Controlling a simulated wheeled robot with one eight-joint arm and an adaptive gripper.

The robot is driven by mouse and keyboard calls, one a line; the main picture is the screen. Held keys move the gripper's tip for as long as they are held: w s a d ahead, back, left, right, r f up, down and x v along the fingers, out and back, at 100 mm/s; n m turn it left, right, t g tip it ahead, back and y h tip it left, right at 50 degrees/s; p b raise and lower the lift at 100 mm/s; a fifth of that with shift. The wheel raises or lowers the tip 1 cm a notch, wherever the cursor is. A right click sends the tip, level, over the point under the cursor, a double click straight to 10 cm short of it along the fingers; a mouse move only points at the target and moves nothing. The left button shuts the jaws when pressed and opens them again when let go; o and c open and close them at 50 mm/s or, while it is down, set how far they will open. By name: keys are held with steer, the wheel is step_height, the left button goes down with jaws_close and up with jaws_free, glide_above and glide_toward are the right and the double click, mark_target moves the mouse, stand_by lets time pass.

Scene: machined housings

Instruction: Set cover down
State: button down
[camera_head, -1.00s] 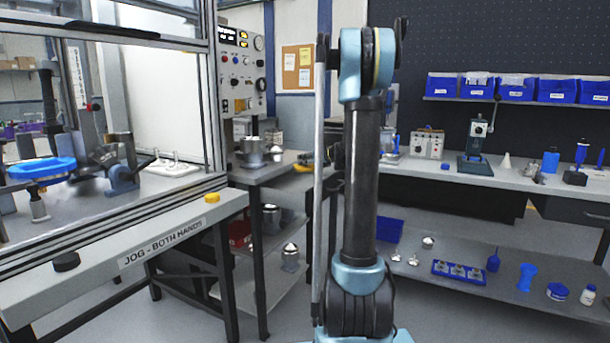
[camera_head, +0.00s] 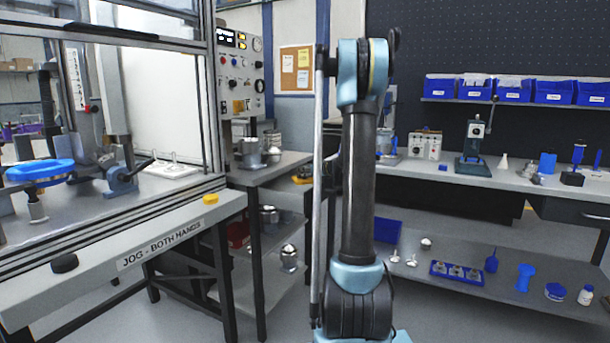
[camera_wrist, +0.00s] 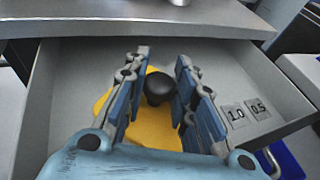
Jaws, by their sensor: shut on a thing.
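The cover (camera_wrist: 160,129) is yellow with a dark round knob (camera_wrist: 158,87). In the wrist view it lies between and below my gripper's (camera_wrist: 160,72) fingers, over an open grey drawer. The fingers stand on either side of the knob and are shut on it. The blue fingers and the wrist hide parts of the cover. I cannot tell whether its underside touches the drawer floor. In the head view a small yellow patch (camera_head: 303,179) shows beside my arm; my gripper is hidden there.
The open drawer (camera_wrist: 70,70) has walls around the cover and tags reading 1.0 and 0.5 (camera_wrist: 246,110). A grey worktop (camera_wrist: 130,18) lies beyond it. In the head view, metal housings (camera_head: 250,153) stand on the side table, left of my arm.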

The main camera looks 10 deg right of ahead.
steer(key=shift+f, duration=0.35)
steer(key=c, duration=1.3)
jaws_free()
steer(key=shift+r, duration=0.1)
